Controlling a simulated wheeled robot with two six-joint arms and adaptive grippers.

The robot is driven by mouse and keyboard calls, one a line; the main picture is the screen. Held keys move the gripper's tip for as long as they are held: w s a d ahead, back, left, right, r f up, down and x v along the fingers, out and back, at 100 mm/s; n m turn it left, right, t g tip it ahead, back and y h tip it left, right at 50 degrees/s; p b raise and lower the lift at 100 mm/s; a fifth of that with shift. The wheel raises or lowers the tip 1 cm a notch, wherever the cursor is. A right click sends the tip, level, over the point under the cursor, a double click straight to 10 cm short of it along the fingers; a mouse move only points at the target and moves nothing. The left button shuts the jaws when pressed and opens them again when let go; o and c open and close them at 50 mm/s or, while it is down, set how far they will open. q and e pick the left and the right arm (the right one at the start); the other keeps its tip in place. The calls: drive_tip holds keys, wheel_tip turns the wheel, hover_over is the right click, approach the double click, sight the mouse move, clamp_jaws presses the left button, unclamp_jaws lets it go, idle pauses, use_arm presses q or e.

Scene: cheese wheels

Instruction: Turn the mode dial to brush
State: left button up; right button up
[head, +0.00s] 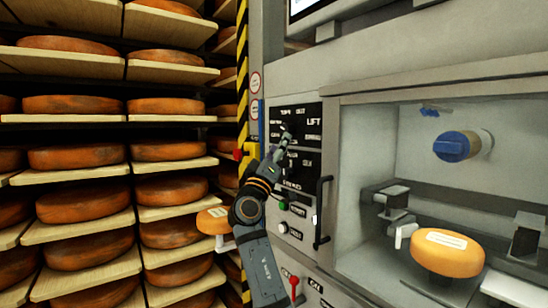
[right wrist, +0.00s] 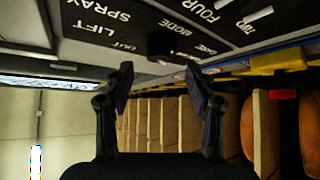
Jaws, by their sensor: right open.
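The mode dial (right wrist: 160,44) is a dark round knob on the black control panel (right wrist: 120,30), under the white word MODE in the right wrist view. Which way it points is too dark to tell. My right gripper (right wrist: 160,76) is open, with its two fingers apart on either side of the dial in that view and nothing held between them. In the head view my right gripper (head: 284,138) is in front of the black panel (head: 311,110) and hides much of its middle. My left gripper is not in view.
Shelves with orange cheese wheels (head: 78,157) fill the left. Right of the panel, a vertical black handle (head: 322,212) sticks out. An open chamber holds a cheese wheel (head: 446,253) and a blue-ended part (head: 453,147). A red lever (head: 294,284) stands below the panel.

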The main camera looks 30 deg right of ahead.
drive_tip(key=v, duration=0.5)
drive_tip(key=shift+s+a+f, duration=0.1)
drive_tip(key=shift+f, duration=0.05)
